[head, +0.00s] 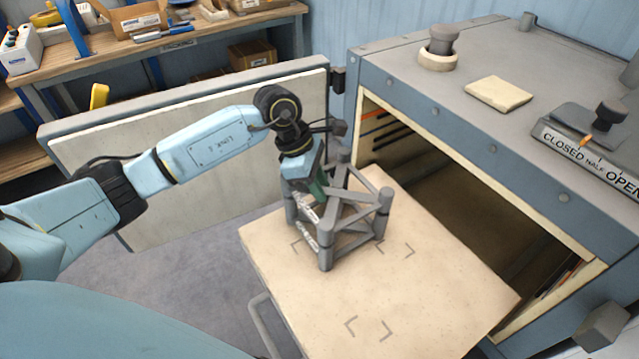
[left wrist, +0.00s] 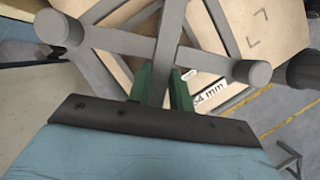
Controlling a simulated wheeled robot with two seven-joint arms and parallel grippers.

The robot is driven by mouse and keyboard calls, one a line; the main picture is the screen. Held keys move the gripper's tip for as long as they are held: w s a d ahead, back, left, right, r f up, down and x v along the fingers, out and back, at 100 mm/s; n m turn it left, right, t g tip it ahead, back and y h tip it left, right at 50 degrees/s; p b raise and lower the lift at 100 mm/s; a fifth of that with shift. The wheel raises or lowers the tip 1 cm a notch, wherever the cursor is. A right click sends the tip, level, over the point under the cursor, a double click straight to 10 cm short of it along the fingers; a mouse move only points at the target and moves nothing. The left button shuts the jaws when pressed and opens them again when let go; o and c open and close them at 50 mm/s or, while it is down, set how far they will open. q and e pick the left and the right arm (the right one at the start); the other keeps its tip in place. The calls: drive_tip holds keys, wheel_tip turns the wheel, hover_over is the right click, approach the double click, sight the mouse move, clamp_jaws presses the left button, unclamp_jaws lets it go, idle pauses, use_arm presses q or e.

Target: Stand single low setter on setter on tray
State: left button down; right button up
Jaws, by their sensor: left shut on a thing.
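A grey open-frame setter (head: 383,200) with round corner posts and bars is over the pale tray (head: 450,290). My left gripper (head: 318,188), with green fingers, is shut on one of its bars at the left side. In the left wrist view, the gripper (left wrist: 165,88) clasps a grey setter bar (left wrist: 170,35). White labels show low on the frame's left side; one ends in "4 mm" in the left wrist view. I cannot tell whether a second setter is beneath the held one, or whether the posts touch what is below. My right gripper is not in view.
The tray sticks out of the open dryer (head: 430,110), with dark corner marks (head: 370,328) on its bare front. The open door (head: 190,150) stands behind my left arm. A workbench (head: 180,45) is at the back left.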

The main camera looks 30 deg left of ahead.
use_arm(q)
drive_tip(key=shift+f+b, duration=0.3)
drive_tip(key=c, duration=1.3)
unclamp_jaws()
drive_tip(key=shift+o, duration=0.2)
drive_tip(key=shift+r+p, duration=0.4)
drive_tip(key=shift+p, duration=0.1)
drive_tip(key=shift+r+p, duration=0.45)
drive_tip(key=shift+r, duration=0.1)
drive_tip(key=b+v, duration=0.1)
drive_tip(key=v, duration=1)
drive_tip(key=shift+a, duration=0.2)
drive_tip(key=shift+r, duration=0.15)
